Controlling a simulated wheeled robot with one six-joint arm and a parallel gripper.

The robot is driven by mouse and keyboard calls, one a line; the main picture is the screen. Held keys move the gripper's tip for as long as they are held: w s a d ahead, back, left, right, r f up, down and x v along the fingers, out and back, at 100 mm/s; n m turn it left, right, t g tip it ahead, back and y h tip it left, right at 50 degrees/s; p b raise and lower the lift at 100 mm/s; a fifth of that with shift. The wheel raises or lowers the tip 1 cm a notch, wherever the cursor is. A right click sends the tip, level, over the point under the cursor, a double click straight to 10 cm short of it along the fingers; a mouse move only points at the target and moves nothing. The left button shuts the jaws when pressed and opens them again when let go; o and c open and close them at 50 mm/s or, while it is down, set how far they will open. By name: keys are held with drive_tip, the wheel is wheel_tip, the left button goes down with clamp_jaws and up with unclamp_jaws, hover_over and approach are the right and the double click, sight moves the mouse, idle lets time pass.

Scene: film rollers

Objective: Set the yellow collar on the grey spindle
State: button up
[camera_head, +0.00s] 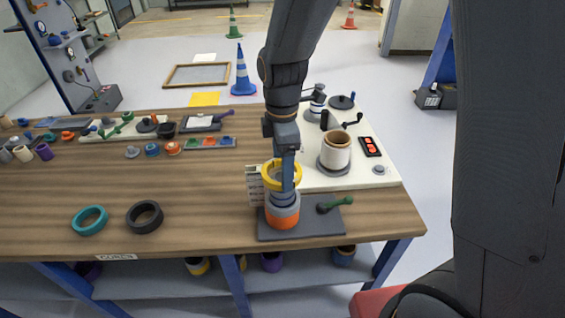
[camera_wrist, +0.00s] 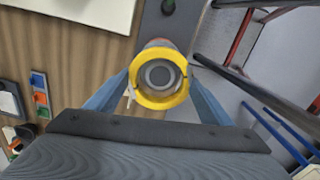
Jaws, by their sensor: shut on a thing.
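The yellow collar (camera_head: 268,183) is held level by my gripper (camera_head: 286,178), just over the grey spindle (camera_head: 284,199). In the wrist view, the collar (camera_wrist: 159,102) sits between the two fingers of my gripper (camera_wrist: 160,78), which are shut on it from both sides. The spindle's round grey top (camera_wrist: 160,74) shows through the collar's opening, close to its centre. The spindle rises from an orange ring (camera_head: 281,218) on a dark plate. Whether the collar's lower edge is below the spindle's top, I cannot tell.
A teal ring (camera_head: 78,224) and a black ring (camera_head: 134,222) lie on the wooden table at left. A cream panel with a white roller (camera_head: 336,155) stands behind.

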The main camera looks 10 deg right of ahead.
wheel_tip(320, 180, down, 8)
drive_tip(key=b, duration=0.4)
idle(0.6)
drive_tip(key=shift+r, duration=0.1)
drive_tip(key=o, duration=1.2)
drive_tip(key=shift+c, duration=0.2)
drive_tip(key=shift+r, duration=0.1)
drive_tip(key=shift+r+b, duration=0.8)
drive_tip(key=shift+r, duration=3)
